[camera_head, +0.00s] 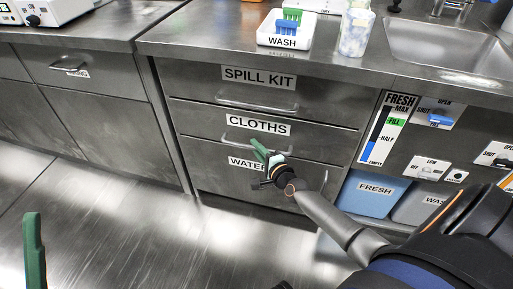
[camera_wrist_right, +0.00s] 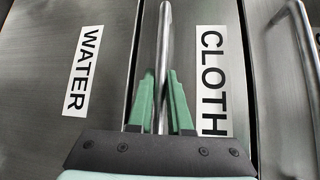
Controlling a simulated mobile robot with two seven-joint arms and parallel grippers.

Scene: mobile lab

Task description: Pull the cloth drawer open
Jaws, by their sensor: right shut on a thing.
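The steel cloth drawer (camera_head: 315,145), labelled CLOTHS, is the middle front of a stack of drawers and looks flush with its neighbours. In the right wrist view its label (camera_wrist_right: 214,82) stands beside the bar handle (camera_wrist_right: 165,45). My right gripper (camera_head: 264,158) is at this handle. In the wrist view the green fingers of my right gripper (camera_wrist_right: 161,105) stand on both sides of the bar, shut on it. A green finger of my left gripper (camera_head: 35,250) shows at the lower left, away from the drawers; its opening cannot be judged.
The SPILL KIT drawer (camera_head: 290,98) is above and the WATER drawer (camera_head: 225,178) below, each with a protruding handle. Blue FRESH (camera_head: 372,195) and grey WASTE (camera_head: 415,205) containers stand at the right. The floor (camera_head: 130,225) before the drawers is clear.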

